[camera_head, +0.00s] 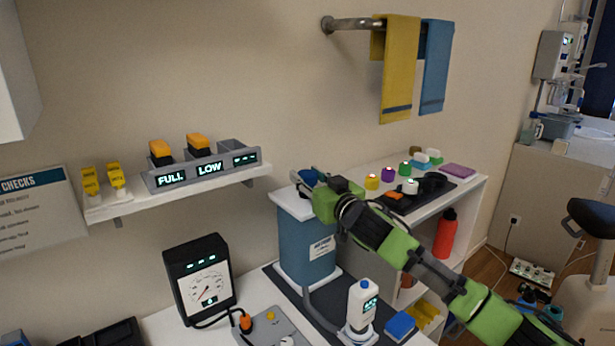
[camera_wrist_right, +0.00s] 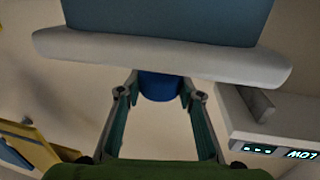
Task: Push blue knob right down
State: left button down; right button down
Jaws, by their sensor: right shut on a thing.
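A blue canister (camera_head: 308,245) with a white lid (camera_head: 290,203) stands on a dark mat. The blue knob (camera_head: 309,176) sits on top of the lid, mostly hidden by my right gripper (camera_head: 306,187). In the right wrist view the picture is upside down: the lid (camera_wrist_right: 160,57) is at the top and the knob (camera_wrist_right: 160,88) hangs below it. My right gripper in that view (camera_wrist_right: 160,98) has one finger on each side of the knob and is shut on it. My left gripper is not in view.
A shelf with display boxes (camera_head: 205,168) and orange switches is at left. A gauge (camera_head: 200,280) and a white bottle (camera_head: 361,306) stand near the canister. A white shelf unit (camera_head: 470,188) with small coloured items is behind my right arm. Towels (camera_head: 399,70) hang above.

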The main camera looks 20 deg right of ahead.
jog(key=shift+f, duration=0.45)
jog(key=c, duration=1.7)
grip_release()
jog(key=o, duration=0.3)
jog(key=shift+r, duration=0.1)
jog(key=s, duration=0.4)
jog(key=s+d, duration=0.1)
jog(key=s, duration=0.2)
jog(key=s+d, duration=0.1)
jog(key=s, duration=0.3)
jog(key=shift+s+d, duration=0.2)
jog(key=shift+s, duration=0.15)
